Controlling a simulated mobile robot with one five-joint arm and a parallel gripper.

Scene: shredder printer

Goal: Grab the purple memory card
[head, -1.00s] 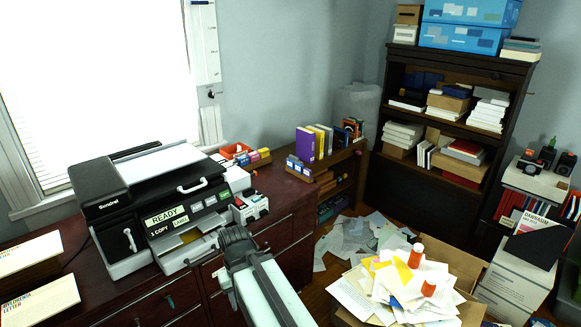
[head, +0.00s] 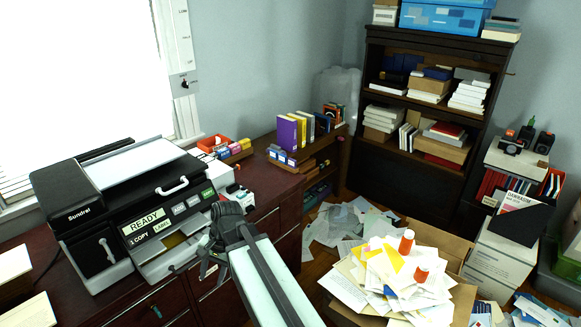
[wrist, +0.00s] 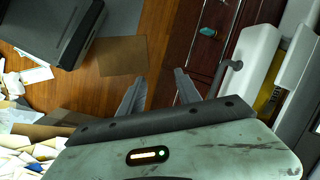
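I cannot make out a purple memory card for certain in either view. Small cartridge-like boxes, some blue-purple (head: 229,154), sit in an orange-red tray (head: 213,142) behind the printer's right side. A tall purple binder (head: 287,133) stands on the desk's right end, with small blue-and-white boxes (head: 281,156) before it. My gripper (head: 210,259) is in front of the printer, over the desk's front edge. In the wrist view my gripper (wrist: 158,88) has its two fingers apart, with nothing between them.
The printer (head: 130,195) stands on the dark red desk (head: 265,195), close to my gripper. A box heaped with papers (head: 455,300) stands on the floor at right. A drawer with a teal handle (wrist: 208,32) is in the wrist view. A dark bookcase (head: 400,170) stands behind.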

